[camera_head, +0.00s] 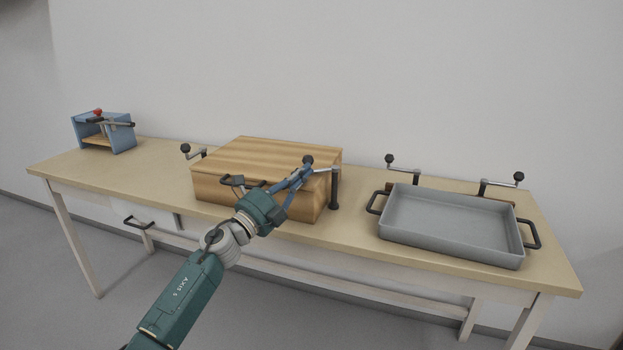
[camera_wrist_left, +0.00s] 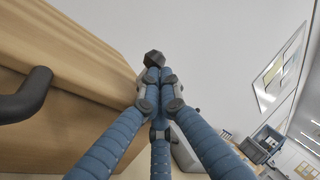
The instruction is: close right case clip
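The wooden case (camera_head: 270,158) stands mid-table with its lid down. The right case clip (camera_head: 334,191) is a dark post at the case's right side, with a metal lever and black knob; the lever points left toward the case. My left gripper (camera_head: 303,174) is at the knob, above the case's front right edge. In the left wrist view its blue fingers (camera_wrist_left: 160,88) are drawn together, with the black knob (camera_wrist_left: 154,58) just beyond the tips; they appear closed on the knob's stem, though the contact is partly hidden. My right gripper is not in view.
The left clip (camera_head: 194,151) points left, away from the case. A dark handle (camera_head: 236,181) is on the case front. A grey tray (camera_head: 450,221) with side handles stands at right, two similar clips behind it. A blue fixture (camera_head: 104,132) stands far left.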

